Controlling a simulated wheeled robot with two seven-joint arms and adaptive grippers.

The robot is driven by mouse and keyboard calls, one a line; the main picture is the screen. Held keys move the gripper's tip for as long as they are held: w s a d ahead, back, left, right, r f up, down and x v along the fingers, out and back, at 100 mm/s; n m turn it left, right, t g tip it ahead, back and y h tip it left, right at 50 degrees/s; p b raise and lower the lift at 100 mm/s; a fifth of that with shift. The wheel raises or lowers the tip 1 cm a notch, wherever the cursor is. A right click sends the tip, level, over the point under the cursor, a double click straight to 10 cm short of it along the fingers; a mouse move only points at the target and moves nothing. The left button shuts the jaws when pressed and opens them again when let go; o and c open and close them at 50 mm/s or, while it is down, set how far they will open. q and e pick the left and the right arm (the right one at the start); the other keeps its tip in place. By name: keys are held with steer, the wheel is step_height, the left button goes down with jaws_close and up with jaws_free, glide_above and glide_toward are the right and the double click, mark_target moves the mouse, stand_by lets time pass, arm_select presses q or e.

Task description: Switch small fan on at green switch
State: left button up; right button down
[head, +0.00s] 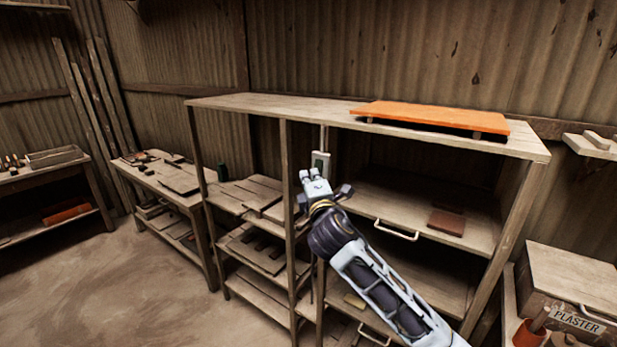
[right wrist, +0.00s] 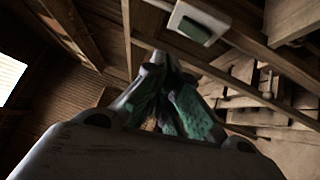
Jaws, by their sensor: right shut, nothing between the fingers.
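The switch (head: 320,163) is a small pale box with a green face on an upright post of the shelf unit. It also shows in the right wrist view (right wrist: 197,24), where its green rocker faces my fingers. My right gripper (head: 311,176) is shut and empty, with its fingertips just below the switch in the head view. In the right wrist view the closed green-padded fingers (right wrist: 162,62) point at the post just below and left of the switch; I cannot tell whether they touch it. I cannot make out the small fan. My left gripper is out of view.
The wooden shelf unit (head: 245,103) stands right before my right arm, with an orange board (head: 430,117) on its top. A drawer handle (head: 396,230) sticks out to the right. A bench (head: 160,180) stands at the left. The floor (head: 120,275) at lower left is clear.

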steer(key=shift+s+d+r+b, duration=0.1)
steer(key=shift+s+d+b, duration=0.05)
steer(key=shift+s, duration=0.8)
steer(key=shift+s+d+r+b, duration=0.1)
steer(key=shift+s+d+b, duration=0.05)
steer(key=shift+s, duration=0.75)
